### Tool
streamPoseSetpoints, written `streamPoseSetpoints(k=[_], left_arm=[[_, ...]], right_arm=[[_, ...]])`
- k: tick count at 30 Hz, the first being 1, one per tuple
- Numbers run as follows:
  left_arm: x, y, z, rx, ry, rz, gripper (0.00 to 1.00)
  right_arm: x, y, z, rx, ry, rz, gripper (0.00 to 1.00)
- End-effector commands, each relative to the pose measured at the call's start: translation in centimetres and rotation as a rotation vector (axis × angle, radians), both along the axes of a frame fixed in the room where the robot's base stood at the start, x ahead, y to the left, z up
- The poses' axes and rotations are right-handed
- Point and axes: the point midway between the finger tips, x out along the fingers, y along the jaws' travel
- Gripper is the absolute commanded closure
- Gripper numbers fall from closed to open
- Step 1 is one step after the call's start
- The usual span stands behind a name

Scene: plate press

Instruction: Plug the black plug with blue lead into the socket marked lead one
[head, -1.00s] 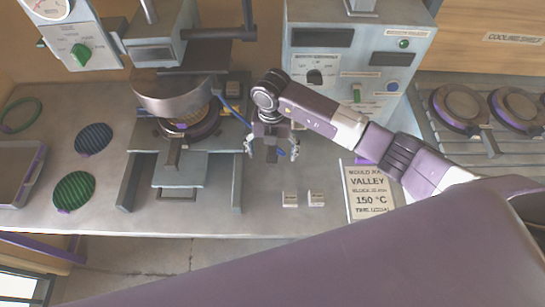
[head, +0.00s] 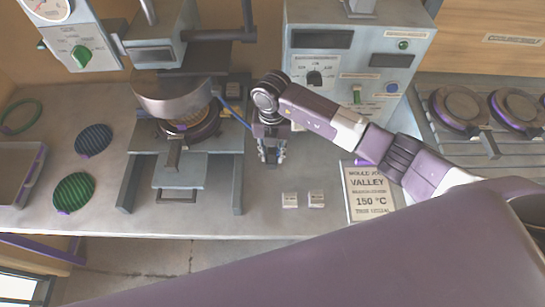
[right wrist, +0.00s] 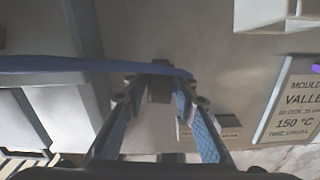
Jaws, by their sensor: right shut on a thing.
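My right gripper (head: 270,158) points down over the bench, to the right of the press. Its fingers are shut on a dark plug (right wrist: 160,88), seen between the fingertips in the right wrist view. The blue lead (right wrist: 70,65) runs from the left edge to the fingertips there. In the head view the blue lead (head: 232,112) slopes down from beside the press to the gripper, where the plug is mostly hidden. No marking reading lead one is legible, so I cannot tell which socket it is. My left gripper is not in view.
Two small pale blocks (head: 303,199) sit on the bench in front, labels unreadable. The press (head: 172,95) stands left of my gripper. A control box (head: 354,65) stands behind, and a mould card (head: 370,205) lies to the right. The bench front is mostly clear.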

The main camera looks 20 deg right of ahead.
Motion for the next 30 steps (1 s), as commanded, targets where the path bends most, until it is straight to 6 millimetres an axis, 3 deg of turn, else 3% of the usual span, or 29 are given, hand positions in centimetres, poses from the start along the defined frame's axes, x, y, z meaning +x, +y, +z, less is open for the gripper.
streamPoseSetpoints(k=[11,30], left_arm=[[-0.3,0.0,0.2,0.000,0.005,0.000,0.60],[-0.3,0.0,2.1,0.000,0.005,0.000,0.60]], right_arm=[[0.1,0.0,0.4,0.001,-0.001,0.000,0.99],[0.0,0.0,2.9,0.000,-0.001,-0.001,0.99]])
